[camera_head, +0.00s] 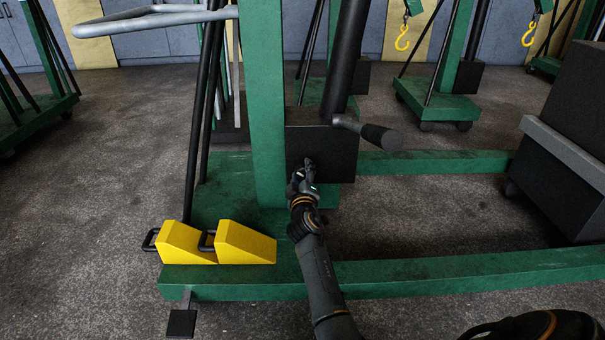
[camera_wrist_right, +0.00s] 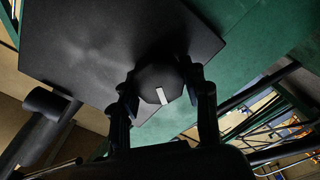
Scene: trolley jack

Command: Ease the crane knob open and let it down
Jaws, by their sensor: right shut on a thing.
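The green crane (camera_head: 268,110) stands ahead of me with a black pump block (camera_head: 335,148) on its post. A black knob with a white mark (camera_wrist_right: 160,90) sits on the block's face in the right wrist view. My right gripper (camera_head: 308,170) is at the lower front of the block. In the right wrist view its fingers (camera_wrist_right: 165,92) are on both sides of the knob, shut on it. The white mark is slightly tilted. In the head view the gripper mostly hides the knob. My left gripper is not in view.
A pump handle with a dark grip (camera_head: 380,136) sticks out right of the block. Yellow wheel chocks (camera_head: 215,243) sit on the crane's green base. A green leg (camera_head: 420,276) runs low across the front. A dark box-like object (camera_head: 565,140) stands at the right. More cranes stand behind.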

